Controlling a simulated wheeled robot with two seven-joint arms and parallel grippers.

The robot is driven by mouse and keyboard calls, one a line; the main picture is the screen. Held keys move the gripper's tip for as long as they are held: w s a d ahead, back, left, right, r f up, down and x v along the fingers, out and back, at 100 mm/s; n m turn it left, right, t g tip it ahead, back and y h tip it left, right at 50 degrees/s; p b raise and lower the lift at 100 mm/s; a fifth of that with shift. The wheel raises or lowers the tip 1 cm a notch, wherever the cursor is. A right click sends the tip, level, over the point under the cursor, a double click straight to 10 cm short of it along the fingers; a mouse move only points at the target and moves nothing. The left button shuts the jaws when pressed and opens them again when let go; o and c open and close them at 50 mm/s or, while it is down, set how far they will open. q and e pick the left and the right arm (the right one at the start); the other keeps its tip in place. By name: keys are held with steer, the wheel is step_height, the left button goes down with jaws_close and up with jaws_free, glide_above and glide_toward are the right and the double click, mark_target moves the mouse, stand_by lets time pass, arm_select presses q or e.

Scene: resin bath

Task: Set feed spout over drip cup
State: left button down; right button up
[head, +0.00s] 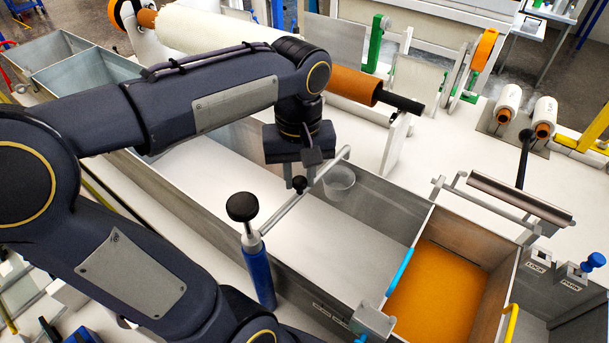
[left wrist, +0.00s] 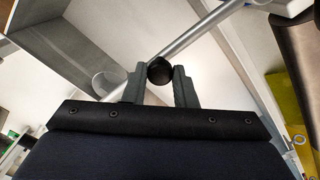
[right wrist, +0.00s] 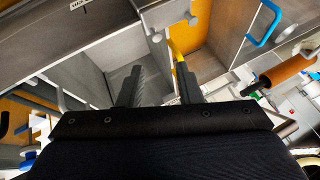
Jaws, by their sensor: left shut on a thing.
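The feed spout (head: 278,213) is a grey metal tube with a small black knob (left wrist: 160,70). It runs from a blue post (head: 257,275) with a black ball top across the metal trough. My left gripper (head: 299,184) is shut on the spout's knob; the left wrist view shows the knob between its fingers. The drip cup (head: 339,183), clear and empty-looking, is by the trough's far wall, close to the spout's far end. It also shows beside the tube in the left wrist view (left wrist: 104,82). I cannot tell whether the outlet is exactly over it. My right gripper (right wrist: 160,88) is open and empty.
A bath of orange resin (head: 440,290) adjoins the trough on the right, with a blue handle (head: 399,272) and a yellow handle (head: 511,322). A roller with a black bar (head: 522,198) stands beyond it. The large white roll (head: 215,28) lies behind my left arm.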

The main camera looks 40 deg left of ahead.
arm_select(q)
steer(key=shift+a, duration=0.1)
stand_by(0.3)
steer(key=c, duration=1.2)
jaws_free()
steer(key=shift+o, duration=0.2)
steer(key=shift+r, duration=0.1)
step_height(320, 180, up, 8)
steer(key=shift+f, duration=0.15)
